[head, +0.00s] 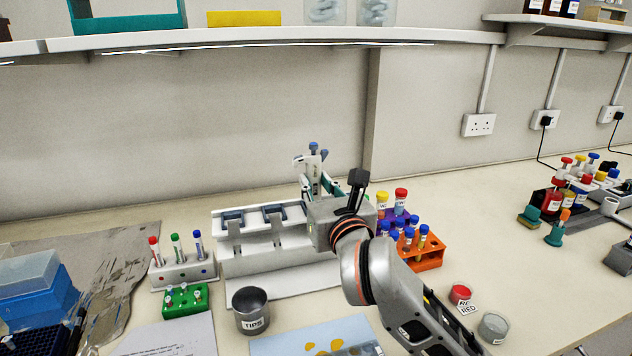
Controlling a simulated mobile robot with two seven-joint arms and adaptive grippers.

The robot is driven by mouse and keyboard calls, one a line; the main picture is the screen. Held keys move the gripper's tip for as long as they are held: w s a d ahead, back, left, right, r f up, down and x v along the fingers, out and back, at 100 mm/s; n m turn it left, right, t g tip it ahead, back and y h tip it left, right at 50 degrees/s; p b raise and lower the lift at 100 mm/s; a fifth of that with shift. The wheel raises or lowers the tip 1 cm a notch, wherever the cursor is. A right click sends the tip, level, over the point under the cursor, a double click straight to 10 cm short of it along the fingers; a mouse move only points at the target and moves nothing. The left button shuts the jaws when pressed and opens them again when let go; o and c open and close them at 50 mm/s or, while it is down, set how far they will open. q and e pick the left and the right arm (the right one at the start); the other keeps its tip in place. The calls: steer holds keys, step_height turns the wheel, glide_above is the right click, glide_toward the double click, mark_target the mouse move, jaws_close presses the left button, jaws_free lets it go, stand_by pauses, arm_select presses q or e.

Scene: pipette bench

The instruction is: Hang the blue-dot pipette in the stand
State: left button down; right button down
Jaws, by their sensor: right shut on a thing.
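The white pipette stand (268,262) is on the bench at centre, with dark slots along its top rail. My right gripper (322,187) is at the right end of the stand, its arm coming in from the lower right. It is shut on a pale pipette (312,164) with a blue top, held roughly upright at or just above the stand's rail. The gripper and wrist hide the pipette's lower part and the stand's right end. I cannot tell whether the pipette touches the rail, and its dot is too small to make out. My left gripper is out of view.
A white rack (183,273) with red, green and blue-capped tubes and a green rack (186,300) stand left. A grey TIPS cup (251,312) is in front. An orange tube rack (430,257) is close right of my wrist. A shelf (250,37) overhangs behind.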

steer(key=shift+f+b, duration=0.35)
steer(key=shift+f, duration=0.15)
stand_by(0.7)
steer(key=c, duration=1.7)
jaws_free()
steer(key=v, duration=1.2)
steer(key=shift+r, duration=0.1)
steer(key=shift+s, duration=0.1)
